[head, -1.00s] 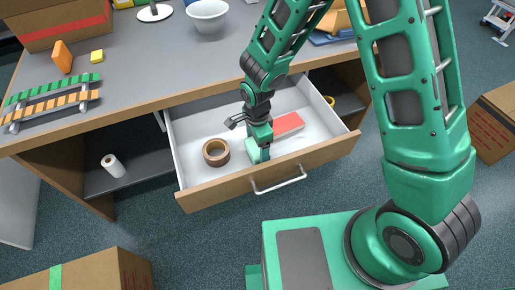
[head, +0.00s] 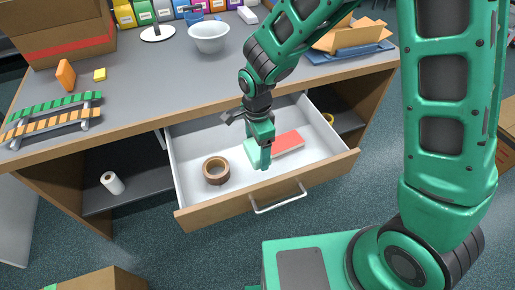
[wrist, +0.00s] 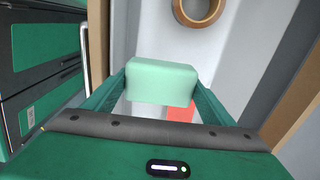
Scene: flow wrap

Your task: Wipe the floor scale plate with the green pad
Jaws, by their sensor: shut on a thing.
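The pale green pad (wrist: 160,82) is between the fingers of my gripper (wrist: 160,88) in the wrist view. My gripper is shut on it. In the head view, my gripper (head: 263,160) points down into the open drawer, and the pad (head: 250,149) shows partly behind the fingers. The pad seems a little above the drawer floor, but the exact gap is hard to tell. The floor scale plate cannot be made out in either view.
The open white drawer (head: 195,192) holds a brown tape roll (head: 216,170) and a red-topped block (head: 289,142) close by the pad. The drawer front and its handle (head: 279,199) stand out from the desk (head: 150,80). A white bowl (head: 209,36) stands on top.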

